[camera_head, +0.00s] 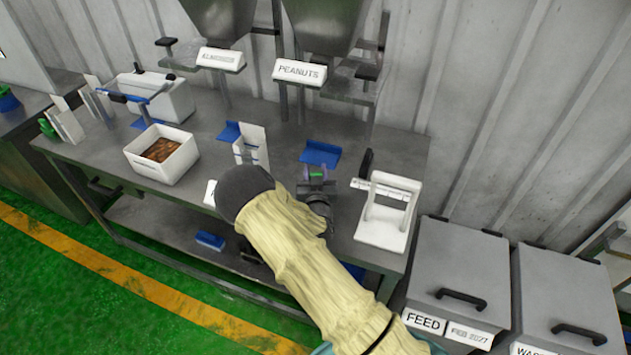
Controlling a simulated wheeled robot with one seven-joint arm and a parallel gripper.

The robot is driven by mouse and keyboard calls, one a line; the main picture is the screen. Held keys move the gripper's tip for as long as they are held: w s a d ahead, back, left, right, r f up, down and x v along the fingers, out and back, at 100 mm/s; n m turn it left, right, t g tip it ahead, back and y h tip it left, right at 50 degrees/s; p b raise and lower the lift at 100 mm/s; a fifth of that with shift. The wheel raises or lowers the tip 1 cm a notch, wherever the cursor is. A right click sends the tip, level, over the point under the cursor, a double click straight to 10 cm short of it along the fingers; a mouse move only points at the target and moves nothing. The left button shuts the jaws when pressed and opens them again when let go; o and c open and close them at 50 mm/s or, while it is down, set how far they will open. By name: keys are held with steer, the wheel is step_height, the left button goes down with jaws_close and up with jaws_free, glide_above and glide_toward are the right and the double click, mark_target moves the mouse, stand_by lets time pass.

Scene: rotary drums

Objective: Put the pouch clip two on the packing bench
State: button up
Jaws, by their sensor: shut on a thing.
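A blue scoop-like piece (320,153) lies on the bench just behind the gripper. My arm and its cream sleeve hide the bench front below. I cannot tell whether the green piece touches the bench top.
A white device with a roller (385,225) stands close right of the gripper. A white pouch stand (251,146) and a white bin of brown pieces (162,152) are left. Hoppers, one marked PEANUTS (299,72), hang behind. Grey lidded bins (462,265) stand right.

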step_height(320, 180, down, 4)
steer(key=shift+f+p, duration=0.1)
steer(key=shift+p, duration=0.35)
steer(key=shift+s+f+b, duration=0.1)
steer(key=shift+f+b, duration=0.25)
steer(key=shift+b, duration=0.05)
steer(key=shift+f, duration=0.1)
